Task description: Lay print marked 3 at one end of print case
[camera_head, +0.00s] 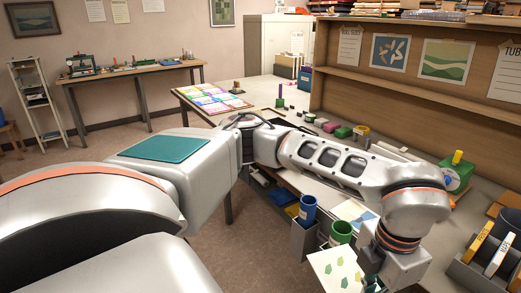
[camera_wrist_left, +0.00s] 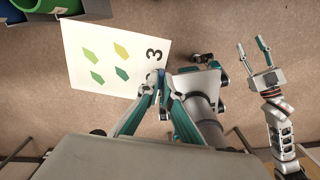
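The print marked 3 (camera_wrist_left: 112,62) is a white sheet with green and yellow-green leaf shapes. In the head view the print (camera_head: 335,270) hangs at the bottom, beside the end of my left arm. My left gripper (camera_wrist_left: 160,76) is shut on the print's edge near the number. In the head view its fingers are mostly cut off by the bottom edge. My right gripper (camera_wrist_left: 251,50) shows in the left wrist view, open and empty, apart from the print. I cannot pick out a print case with certainty in either view.
A green tube (camera_head: 341,232) and a blue tube (camera_head: 307,207) stand in grey bins near the print. A grey file holder (camera_head: 468,275) stands at right. A long bench with a wooden back panel (camera_head: 340,92) runs behind my arm. Coloured sheets (camera_head: 212,98) lie at its far end.

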